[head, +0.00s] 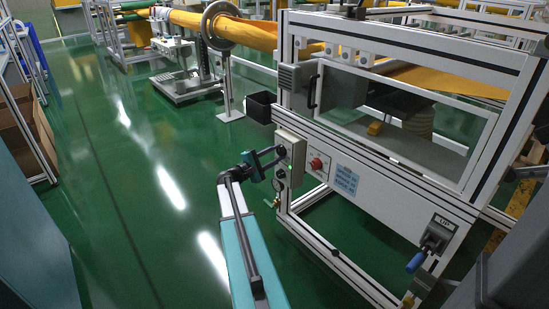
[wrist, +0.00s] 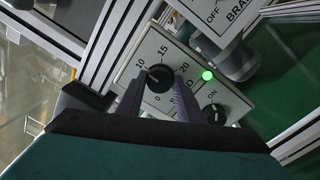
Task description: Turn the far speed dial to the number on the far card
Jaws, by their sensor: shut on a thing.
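The speed dial (wrist: 160,78) is a round black knob on a pale plate (wrist: 150,50) with 0, 10, 15 and 20 readable around it in the wrist view. Its small light mark seems to face the 10 side; the exact setting is hard to tell. My gripper (wrist: 158,90) is shut on this dial, one grey finger on either side. In the head view my gripper (head: 276,158) reaches the cream control box (head: 296,148) on the machine's front left corner, where the dial is too small to read. I cannot make out a number card.
A lit green lamp (wrist: 207,75) and a black ON switch (wrist: 214,114) sit beside the dial. A grey cylindrical part (wrist: 235,58) stands near it. A red knob (head: 316,163) and a blue printed notice (head: 345,180) are on the machine's front. Green floor (head: 120,190) lies open to the left.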

